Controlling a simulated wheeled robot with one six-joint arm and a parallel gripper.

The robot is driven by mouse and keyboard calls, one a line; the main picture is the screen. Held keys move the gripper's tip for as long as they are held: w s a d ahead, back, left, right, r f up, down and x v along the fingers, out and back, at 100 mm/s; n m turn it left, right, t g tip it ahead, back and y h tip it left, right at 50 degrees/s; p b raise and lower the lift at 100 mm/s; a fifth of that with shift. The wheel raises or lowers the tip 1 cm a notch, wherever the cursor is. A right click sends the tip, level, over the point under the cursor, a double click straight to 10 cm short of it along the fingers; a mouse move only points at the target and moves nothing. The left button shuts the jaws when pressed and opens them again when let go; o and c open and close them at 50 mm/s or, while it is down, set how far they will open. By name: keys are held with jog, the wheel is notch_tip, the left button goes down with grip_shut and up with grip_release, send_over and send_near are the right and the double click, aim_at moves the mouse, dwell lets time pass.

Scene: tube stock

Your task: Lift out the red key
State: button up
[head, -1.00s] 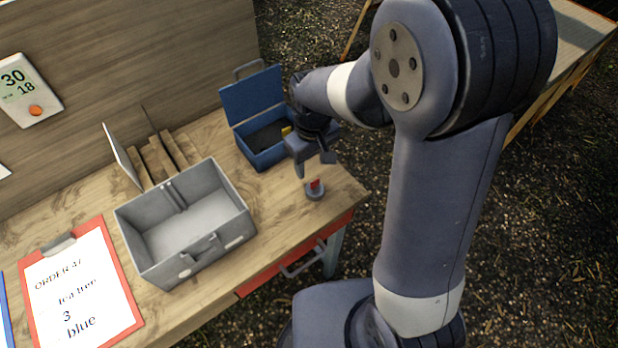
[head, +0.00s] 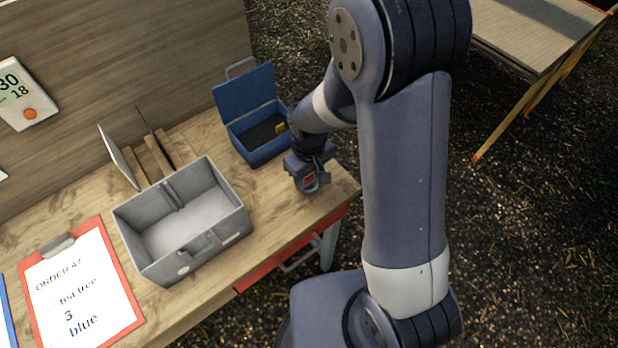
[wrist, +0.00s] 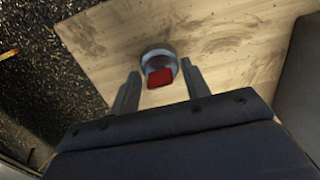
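The red key (wrist: 160,78) stands in a small round grey holder (wrist: 157,56) on the wooden table, near its right corner. My gripper (head: 309,186) is low over the table, above the key. In the wrist view my gripper (wrist: 160,82) is open, with one finger on each side of the key and a gap on both sides. I see no contact.
A blue box (head: 262,150) with its lid up stands close behind my gripper. A grey open bin (head: 150,255) stands to the left, and a clipboard (head: 135,310) lies farther left. The table's right edge and a red drawer (head: 270,273) are near the gripper.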

jog(key=c, duration=0.9)
jog(key=shift+r, duration=0.15)
